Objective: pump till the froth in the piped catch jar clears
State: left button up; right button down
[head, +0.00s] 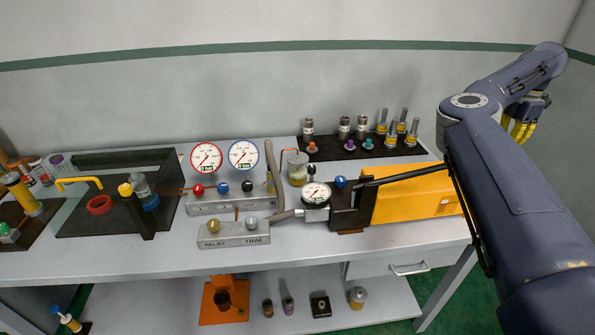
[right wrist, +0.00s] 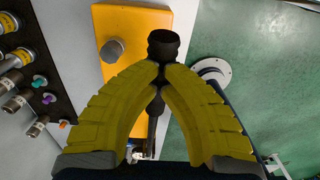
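The catch jar (head: 297,170) is a small clear jar with a copper-coloured pipe, behind the pump's dial. It has a pale yellowish band low inside; I cannot tell how much is froth. The pump has a yellow body (head: 415,195), a black-rimmed dial (head: 315,194) and a long black lever (head: 410,175) reaching right behind my arm. My right gripper (head: 521,131) is mostly hidden by my own arm in the head view. In the right wrist view its yellow fingers (right wrist: 160,78) are closed around the lever just below its black knob end (right wrist: 163,43). My left gripper is out of view.
A red-rimmed gauge (head: 206,158) and a blue-rimmed gauge (head: 243,155) stand on a grey manifold. A grey block marked RELIEF and TRIM (head: 235,235) sits in front. A hose (head: 275,180) runs to the pump. Capped cylinders (head: 361,127) stand on a dark mat behind.

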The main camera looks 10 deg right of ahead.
jog(key=shift+a+r, duration=0.35)
jog(key=shift+r, duration=0.9)
jog(key=shift+a+r, duration=0.35)
jog(key=shift+r, duration=0.85)
jog(key=shift+a+r, duration=0.35)
jog(key=shift+r, duration=0.9)
jog(key=shift+d+f, duration=0.25)
jog(key=shift+f, duration=0.75)
jog(key=shift+d+f, duration=0.3)
jog(key=shift+f, duration=0.65)
jog(key=shift+d+f, duration=0.25)
jog(key=shift+f, duration=0.75)
jog(key=shift+d+f, duration=0.25)
jog(key=shift+f, duration=0.9)
jog(key=shift+d+f, duration=0.25)
jog(key=shift+f, duration=0.85)
jog(key=shift+d+f, duration=0.2)
jog(key=shift+f, duration=2.15)
